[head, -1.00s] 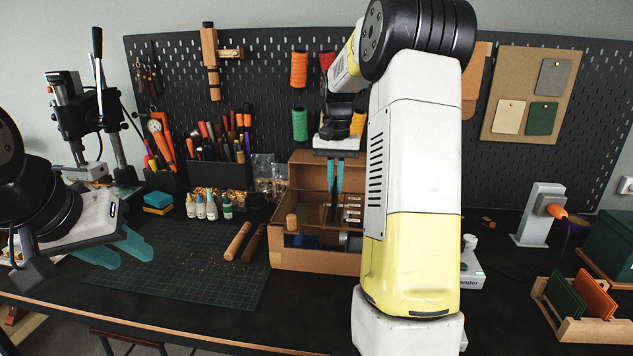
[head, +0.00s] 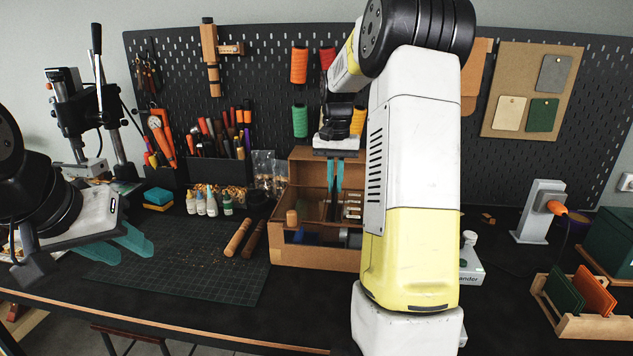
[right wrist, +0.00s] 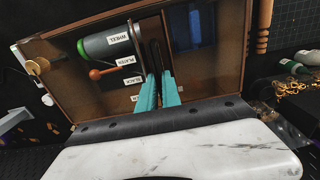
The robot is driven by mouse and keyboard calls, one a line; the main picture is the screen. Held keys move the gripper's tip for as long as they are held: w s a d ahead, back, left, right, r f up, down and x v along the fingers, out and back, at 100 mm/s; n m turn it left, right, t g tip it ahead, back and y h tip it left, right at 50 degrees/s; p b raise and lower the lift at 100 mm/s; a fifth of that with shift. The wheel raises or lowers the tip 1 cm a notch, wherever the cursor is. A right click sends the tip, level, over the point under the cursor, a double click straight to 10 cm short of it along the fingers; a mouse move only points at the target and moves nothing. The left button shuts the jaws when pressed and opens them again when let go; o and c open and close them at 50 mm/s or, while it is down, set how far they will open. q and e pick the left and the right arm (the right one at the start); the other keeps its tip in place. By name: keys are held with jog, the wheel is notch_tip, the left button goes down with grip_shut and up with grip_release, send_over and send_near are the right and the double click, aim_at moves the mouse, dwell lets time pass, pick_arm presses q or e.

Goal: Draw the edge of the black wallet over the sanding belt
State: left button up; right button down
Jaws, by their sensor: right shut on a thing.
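My right gripper (head: 335,178) points down into the open wooden box (head: 318,258). It also shows in the right wrist view (right wrist: 158,90), with teal fingers close together on a thin dark piece, the black wallet (right wrist: 154,52), seen nearly edge-on. In the head view the wallet is hard to make out. A grey cylinder labelled WHEEL (right wrist: 108,41) lies beside the wallet inside the box. I cannot make out the sanding belt clearly, nor whether the wallet touches it. My left gripper (head: 118,246) is open and empty above the green cutting mat at the left.
The cutting mat (head: 190,272) holds two wooden sticks (head: 244,240) close to the box. Small bottles (head: 212,204) stand behind it. A wooden rack (head: 572,325) with green and orange wallets is at the far right. A drill press (head: 95,110) stands back left.

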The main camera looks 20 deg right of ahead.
aim_at(335, 189)
jog(key=shift+f, duration=0.4)
dwell(0.5)
jog(key=shift+s, duration=0.15)
jog(key=shift+s+a, duration=0.35)
jog(key=shift+s, duration=0.3)
jog(key=shift+s+a, duration=0.3)
jog(key=shift+s, duration=0.35)
jog(key=shift+w+d, duration=0.35)
jog(key=shift+w, duration=0.35)
jog(key=shift+w+d, duration=0.3)
jog(key=shift+w, duration=0.4)
jog(key=shift+s, duration=0.15)
jog(key=shift+s+a, duration=0.3)
jog(key=shift+s, duration=0.3)
jog(key=shift+s+a, duration=0.3)
jog(key=shift+s, duration=0.3)
jog(key=shift+r, duration=0.1)
